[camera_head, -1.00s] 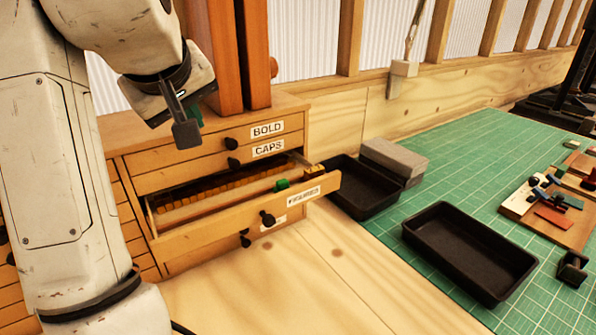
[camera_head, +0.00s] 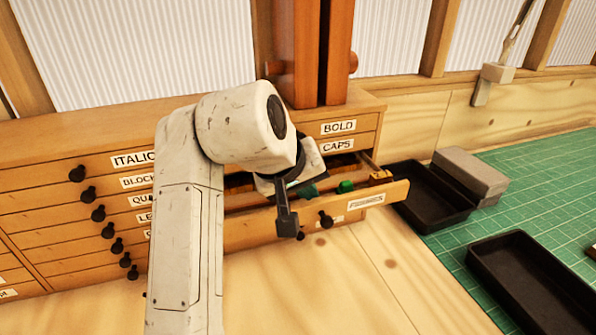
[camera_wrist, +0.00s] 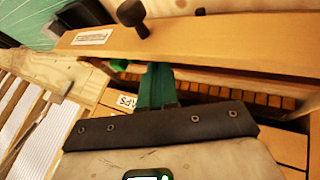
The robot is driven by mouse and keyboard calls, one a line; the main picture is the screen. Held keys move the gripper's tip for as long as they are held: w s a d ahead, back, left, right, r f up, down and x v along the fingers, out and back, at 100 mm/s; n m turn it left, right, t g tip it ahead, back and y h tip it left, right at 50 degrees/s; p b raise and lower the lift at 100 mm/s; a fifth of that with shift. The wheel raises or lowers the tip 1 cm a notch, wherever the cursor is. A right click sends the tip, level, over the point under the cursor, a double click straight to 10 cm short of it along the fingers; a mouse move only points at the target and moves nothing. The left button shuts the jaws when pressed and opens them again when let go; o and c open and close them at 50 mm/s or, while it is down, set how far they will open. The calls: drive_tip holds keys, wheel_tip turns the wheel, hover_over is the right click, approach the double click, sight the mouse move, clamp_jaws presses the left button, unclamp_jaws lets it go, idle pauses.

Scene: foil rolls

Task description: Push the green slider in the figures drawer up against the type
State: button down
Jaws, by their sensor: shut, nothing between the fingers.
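The figures drawer (camera_head: 365,200) is pulled out of the cabinet. The green slider (camera_head: 345,186) sits inside it, behind the front panel. A row of type (camera_wrist: 235,93) runs along the drawer's back. Whether the fingertips touch the drawer is unclear.
The closed CAPS drawer (camera_head: 338,145) lies above the open one. Black drawer knobs (camera_head: 326,220) stick out in front. A black tray (camera_head: 433,197) and a grey block (camera_head: 470,175) stand to the right. The wooden tabletop in front is clear.

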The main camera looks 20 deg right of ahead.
sight(351, 184)
drive_tip(key=shift+w+d+f+p, duration=0.15)
drive_tip(key=shift+d+p, duration=0.4)
drive_tip(key=shift+d, duration=1.55)
drive_tip(key=d+p, duration=0.1)
drive_tip(key=d, duration=0.3)
drive_tip(key=shift+d, duration=0.15)
